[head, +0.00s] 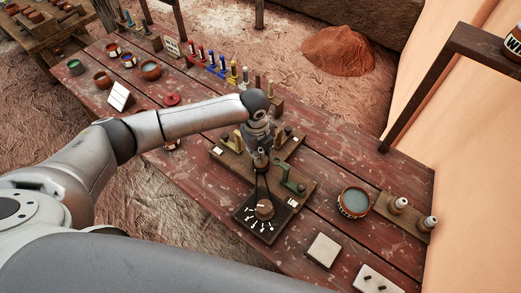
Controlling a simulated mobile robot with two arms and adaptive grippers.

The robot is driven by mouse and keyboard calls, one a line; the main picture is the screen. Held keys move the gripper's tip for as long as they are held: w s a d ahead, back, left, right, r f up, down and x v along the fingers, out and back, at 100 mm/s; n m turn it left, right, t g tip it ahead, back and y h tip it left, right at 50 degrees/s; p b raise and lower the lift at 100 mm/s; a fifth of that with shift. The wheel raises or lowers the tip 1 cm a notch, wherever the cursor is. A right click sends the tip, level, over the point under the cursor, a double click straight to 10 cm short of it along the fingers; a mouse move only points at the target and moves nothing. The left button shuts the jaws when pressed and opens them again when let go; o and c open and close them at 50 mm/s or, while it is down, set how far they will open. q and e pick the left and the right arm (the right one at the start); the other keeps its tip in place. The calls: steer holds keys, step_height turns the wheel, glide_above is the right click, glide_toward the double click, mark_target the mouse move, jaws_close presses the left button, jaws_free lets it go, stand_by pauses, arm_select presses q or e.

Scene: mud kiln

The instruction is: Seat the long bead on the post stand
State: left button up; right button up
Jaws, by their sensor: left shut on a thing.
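My left gripper (261,187) reaches down over a black dial board (246,216) with white marks. Its dark fingers are shut on a brown rounded piece (265,209) at the middle of the dial. I cannot tell whether this piece is the long bead or a knob of the dial. Upright coloured pieces (222,62) stand in a row at the back of the table; I cannot tell which thing is the post stand. A wooden board with a green bracket (290,178) lies just behind the dial. My right gripper is not in view.
A bowl of bluish liquid (354,202) and a board with two white-topped pieces (412,213) stand to the right. A pale square block (323,250) lies near the front. Small pots (150,70) stand at the back left. A red dirt heap (338,50) lies beyond the table.

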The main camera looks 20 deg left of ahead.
arm_select(q)
steer(key=shift+f, duration=0.8)
stand_by(0.7)
steer(key=o, duration=0.9)
steer(key=shift+c, duration=0.2)
steer(key=shift+o, duration=0.3)
steer(key=shift+o, duration=2.1)
steer(key=shift+r, duration=0.1)
